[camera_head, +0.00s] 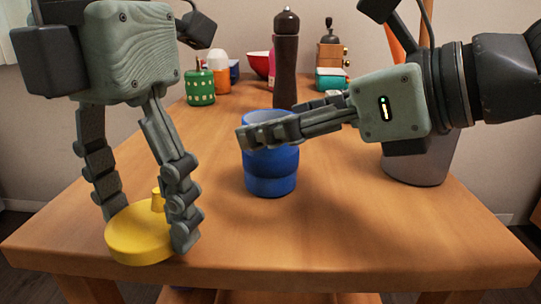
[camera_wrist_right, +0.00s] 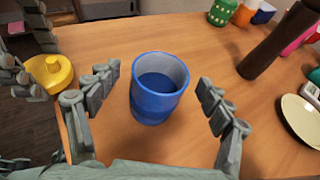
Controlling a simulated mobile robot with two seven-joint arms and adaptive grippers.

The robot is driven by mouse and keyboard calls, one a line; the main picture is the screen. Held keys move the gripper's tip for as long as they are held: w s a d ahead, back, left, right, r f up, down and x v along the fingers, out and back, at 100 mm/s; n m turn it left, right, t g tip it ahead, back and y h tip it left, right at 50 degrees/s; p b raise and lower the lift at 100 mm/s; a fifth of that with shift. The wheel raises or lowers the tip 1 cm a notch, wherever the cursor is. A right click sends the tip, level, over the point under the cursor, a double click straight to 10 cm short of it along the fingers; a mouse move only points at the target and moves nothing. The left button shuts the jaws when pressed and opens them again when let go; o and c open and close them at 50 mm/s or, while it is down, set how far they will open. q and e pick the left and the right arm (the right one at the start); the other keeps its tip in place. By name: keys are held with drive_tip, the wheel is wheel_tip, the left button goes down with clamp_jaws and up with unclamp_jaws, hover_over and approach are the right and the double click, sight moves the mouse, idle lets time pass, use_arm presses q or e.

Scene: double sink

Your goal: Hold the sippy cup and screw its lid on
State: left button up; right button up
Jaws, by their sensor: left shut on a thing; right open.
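The blue sippy cup (camera_head: 271,172) stands upright and uncovered on the wooden table; it also shows in the right wrist view (camera_wrist_right: 155,100). The yellow lid (camera_head: 141,240), with a raised spout, is at the table's front left, apart from the cup. My left gripper (camera_head: 145,225) points down and is shut on the lid, one finger on each side. The lid also shows at the left of the right wrist view (camera_wrist_right: 49,74). My right gripper (camera_wrist_right: 158,97) is open, with its fingers on either side of the cup and gaps showing between them and the cup.
A dark pepper mill (camera_head: 286,62) stands behind the cup. A green dotted container (camera_head: 200,87), a red bowl (camera_head: 262,64) and a coffee grinder (camera_head: 333,50) stand farther back. A grey container (camera_head: 418,168) is at the right. The front middle of the table is clear.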

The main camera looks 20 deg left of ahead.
drive_tip(key=shift+x, duration=1.05)
drive_tip(key=c, duration=1.4)
wheel_tip(320, 180, up, 10)
drive_tip(key=shift+p, duration=0.5)
